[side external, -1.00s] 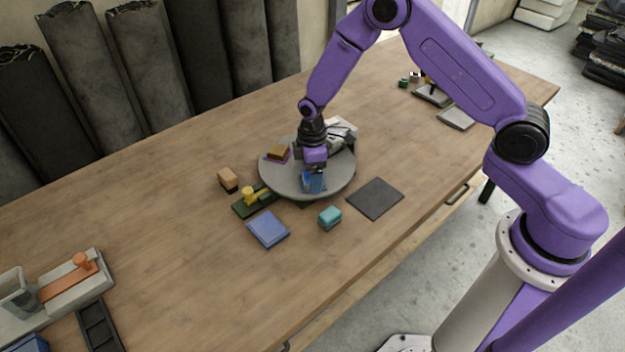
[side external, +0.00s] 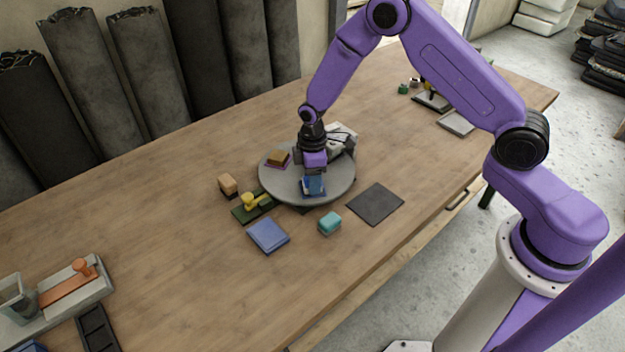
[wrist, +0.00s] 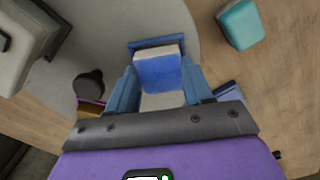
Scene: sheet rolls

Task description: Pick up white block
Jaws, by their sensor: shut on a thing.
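My gripper (side external: 313,185) is over the near part of the round grey turntable (side external: 279,184), pointing down. Its blue fingers (wrist: 160,90) are shut on a white block (wrist: 162,101) with a broad blue band, seen between them in the wrist view. A small blue base (side external: 304,193) lies under the block on the turntable. I cannot tell whether the block touches it. The fingers hide most of the block in the side view.
A brown block (side external: 277,158) and a white and black object (side external: 341,137) share the turntable. Around it are a teal block (side external: 329,223), a blue pad (side external: 268,235), a dark square mat (side external: 375,204), a tan block (side external: 228,183) and a green piece with a yellow part (side external: 251,204).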

